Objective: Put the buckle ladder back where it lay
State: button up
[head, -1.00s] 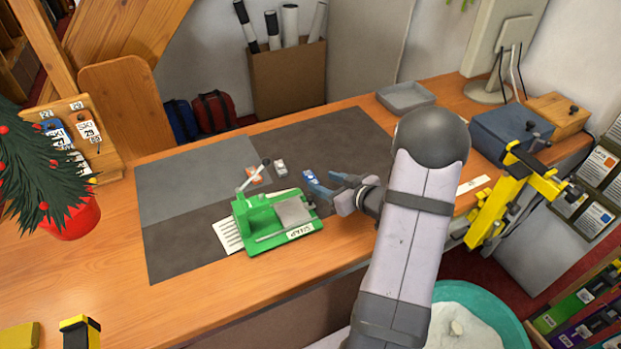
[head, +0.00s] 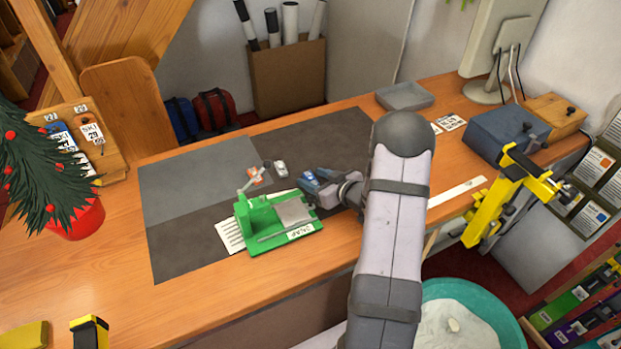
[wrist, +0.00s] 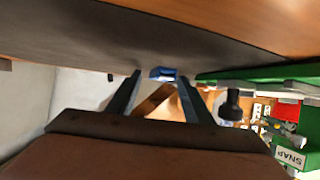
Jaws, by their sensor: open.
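A small blue piece (wrist: 162,73), which I take to be the buckle ladder, lies on the dark mat. In the wrist view it shows between the tips of my open gripper (wrist: 160,77), apparently with a gap on each side. In the head view my gripper (head: 311,182) is low over the mat, just right of the green press, and its fingers largely hide the blue piece. I cannot tell whether a finger touches it.
The green press (head: 275,220) stands close left of my gripper, its lever raised. A grey piece (head: 280,168) and an orange-and-white piece (head: 255,175) lie behind it. The left part of the mat (head: 185,185) is clear.

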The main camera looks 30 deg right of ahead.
aim_at(315, 181)
grip_shut()
jog(key=shift+r, duration=0.2)
notch_tip(315, 181, up, 10)
jog(key=b, duration=0.1)
jog(key=shift+f, duration=0.15)
dwell(0.5)
